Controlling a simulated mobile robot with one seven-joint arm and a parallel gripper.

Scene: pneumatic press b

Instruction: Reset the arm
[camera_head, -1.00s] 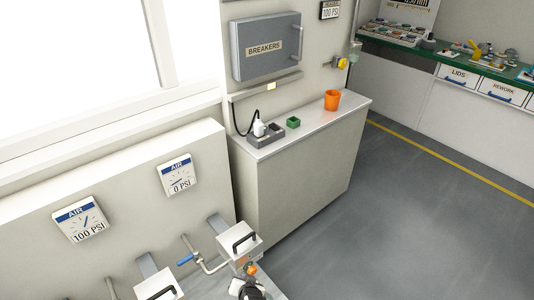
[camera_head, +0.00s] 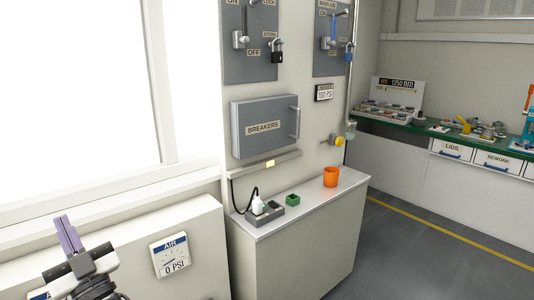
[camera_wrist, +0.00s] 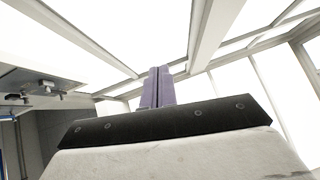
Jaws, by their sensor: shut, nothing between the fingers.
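My gripper (camera_head: 68,235) is at the lower left of the head view, raised in front of the low wall with the air gauge. Its two purple fingers point up and are together, with nothing between them. The fingers (camera_wrist: 158,88) also stand upright in the middle of the wrist view, against bright window panes. My gripper touches nothing that I can see. The rest of my arm is cut off by the bottom edge of the head view.
An air gauge reading 0 PSI (camera_head: 170,256) is right of my gripper. A cabinet (camera_head: 290,250) bears an orange cup (camera_head: 331,177), a small green box (camera_head: 292,200) and a grey holder (camera_head: 264,214). The breakers box (camera_head: 265,127) hangs above. Grey floor (camera_head: 385,255) is clear at right.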

